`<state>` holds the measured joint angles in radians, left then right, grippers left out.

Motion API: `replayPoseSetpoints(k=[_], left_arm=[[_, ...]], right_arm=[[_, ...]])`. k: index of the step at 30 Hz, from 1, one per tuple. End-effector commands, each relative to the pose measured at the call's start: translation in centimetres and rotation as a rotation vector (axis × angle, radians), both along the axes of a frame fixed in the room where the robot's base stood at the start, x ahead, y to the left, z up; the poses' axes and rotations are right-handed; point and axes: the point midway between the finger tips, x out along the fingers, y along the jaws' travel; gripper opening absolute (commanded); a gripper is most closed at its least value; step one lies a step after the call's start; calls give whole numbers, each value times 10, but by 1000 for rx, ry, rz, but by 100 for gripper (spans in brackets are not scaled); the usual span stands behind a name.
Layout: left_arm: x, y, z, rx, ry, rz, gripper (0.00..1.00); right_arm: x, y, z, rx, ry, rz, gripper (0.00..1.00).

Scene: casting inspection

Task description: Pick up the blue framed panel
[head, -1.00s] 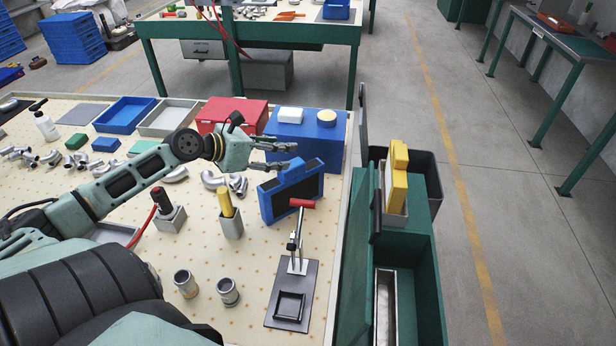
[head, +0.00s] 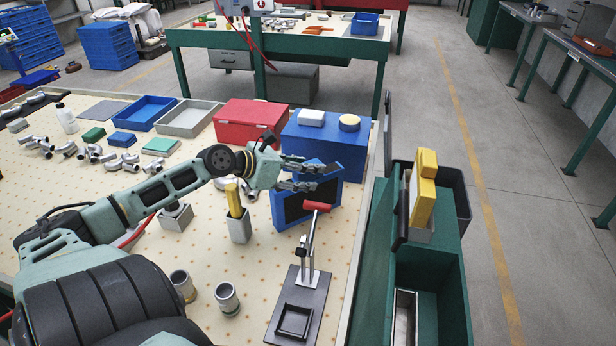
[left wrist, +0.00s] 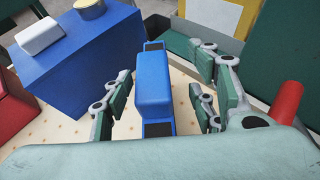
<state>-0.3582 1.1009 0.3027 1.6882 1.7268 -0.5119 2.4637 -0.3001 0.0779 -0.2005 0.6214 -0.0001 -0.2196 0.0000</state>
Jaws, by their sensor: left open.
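The blue framed panel (head: 294,206) stands upright, slightly tilted, on the perforated table, with a dark inner face. My left gripper (head: 312,177) is open at the panel's top edge in the head view. In the left wrist view, the panel's blue top (left wrist: 154,88) lies between the spread fingers of the left gripper (left wrist: 160,105), with gaps visible on both sides. Part of the panel is hidden behind the gripper in the head view. My right gripper is not in view.
A blue box (head: 340,143) stands just behind the panel, with a red box (head: 250,122) left of it. A red-handled clamp (head: 308,245) on a dark plate stands in front. A grey holder (head: 239,229) stands left, and a green cart (head: 436,270) right.

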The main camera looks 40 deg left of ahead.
Motion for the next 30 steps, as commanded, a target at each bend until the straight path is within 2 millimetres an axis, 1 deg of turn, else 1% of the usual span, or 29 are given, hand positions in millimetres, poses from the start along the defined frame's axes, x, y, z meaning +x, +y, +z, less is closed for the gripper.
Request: replayPoseSetpoints(k=[3,11,21,25,30], left_arm=[[9,-1,-3,2,-2,0,53],[20,-2,-8,1,-2,3,53],[51,-5,-23,-1,-3,2,53],[58,-8,-27,1,0,2,53],[60,-9,-29,2,1,0,53]], right_arm=[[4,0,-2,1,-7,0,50],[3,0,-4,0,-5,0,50],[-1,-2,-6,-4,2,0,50],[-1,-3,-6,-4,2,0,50],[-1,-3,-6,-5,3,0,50]])
